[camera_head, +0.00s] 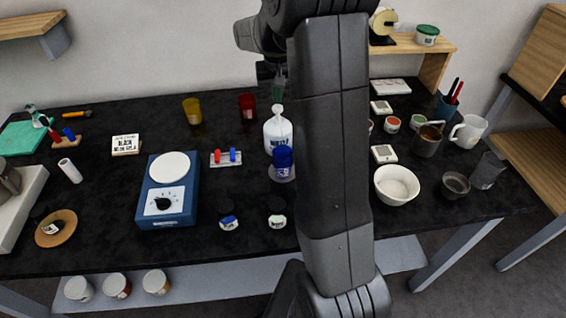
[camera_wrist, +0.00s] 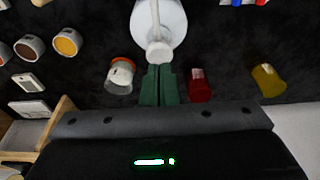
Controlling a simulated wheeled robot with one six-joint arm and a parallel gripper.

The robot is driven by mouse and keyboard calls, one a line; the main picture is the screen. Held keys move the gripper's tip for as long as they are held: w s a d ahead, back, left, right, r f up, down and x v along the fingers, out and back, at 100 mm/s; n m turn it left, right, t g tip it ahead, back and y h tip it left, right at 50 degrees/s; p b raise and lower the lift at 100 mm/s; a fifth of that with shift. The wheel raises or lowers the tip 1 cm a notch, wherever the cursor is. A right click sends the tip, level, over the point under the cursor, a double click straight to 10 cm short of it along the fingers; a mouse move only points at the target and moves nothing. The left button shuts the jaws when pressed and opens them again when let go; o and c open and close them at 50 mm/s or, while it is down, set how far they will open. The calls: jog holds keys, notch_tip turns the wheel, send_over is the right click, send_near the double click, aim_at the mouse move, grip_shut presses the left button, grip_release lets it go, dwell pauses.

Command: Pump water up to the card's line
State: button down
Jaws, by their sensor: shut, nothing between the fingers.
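A white pump bottle (camera_head: 278,137) with a partly readable blue label stands near the middle of the table. It also shows at the top of the wrist view (camera_wrist: 158,20), with its pale pump head (camera_wrist: 159,51) towards the green fingers. My gripper (camera_head: 279,88) is shut and empty, close above or beside the pump head; I cannot tell whether they touch. Its fingertips show in the wrist view (camera_wrist: 159,70). A blue cup-like thing (camera_head: 283,157) is in front of the bottle, over a clear round base.
A red cup (camera_head: 247,104) and a yellow cup (camera_head: 192,110) stand behind. A blue device with a white round plate (camera_head: 168,190) is front left. A white bowl (camera_head: 397,185) stands right, with several jars and mugs beyond. My arm hides the table's middle right.

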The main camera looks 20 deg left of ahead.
aim_at(277, 106)
jog(key=shift+f, duration=0.15)
jog(key=shift+f+b, duration=0.95)
jog(key=shift+f, duration=0.4)
jog(key=shift+r, duration=0.1)
jog(key=shift+r+p, duration=1)
jog(key=shift+r, duration=0.3)
jog(key=shift+f, duration=0.15)
jog(key=shift+f+b, duration=1)
jog(key=shift+f, duration=0.35)
jog(key=shift+r, duration=0.25)
jog(key=shift+r+p, duration=1.1)
jog(key=shift+r, duration=0.15)
